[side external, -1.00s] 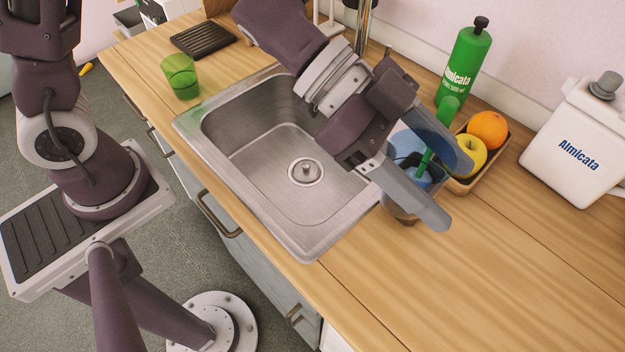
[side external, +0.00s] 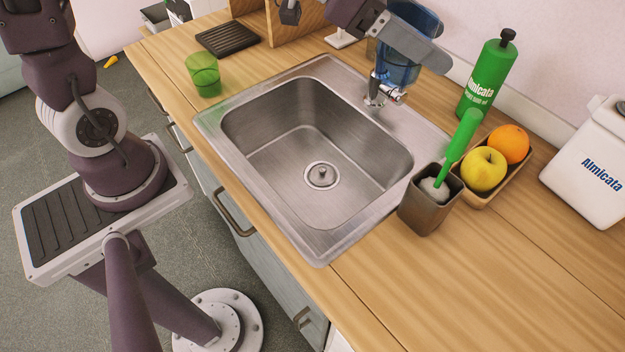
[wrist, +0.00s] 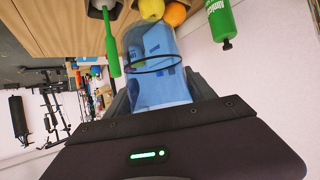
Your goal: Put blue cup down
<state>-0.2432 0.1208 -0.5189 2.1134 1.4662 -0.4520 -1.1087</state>
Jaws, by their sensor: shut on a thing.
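The blue cup (side external: 402,70) is see-through and hangs above the back edge of the sink, in front of the faucet. My gripper (side external: 430,42) is shut on it, with a grey finger across its side. In the wrist view the blue cup (wrist: 150,65) lies between the fingers of my gripper (wrist: 160,98), its open end away from the palm. The far finger is partly hidden by the cup in the side view.
The steel sink (side external: 310,140) is empty. A brush holder (side external: 430,205) with a green brush, a fruit tray (side external: 488,192), a green bottle (side external: 487,75) and a white jug (side external: 590,165) stand to the right. A green glass (side external: 203,75) and a black rack (side external: 228,40) stand left. The front right counter is clear.

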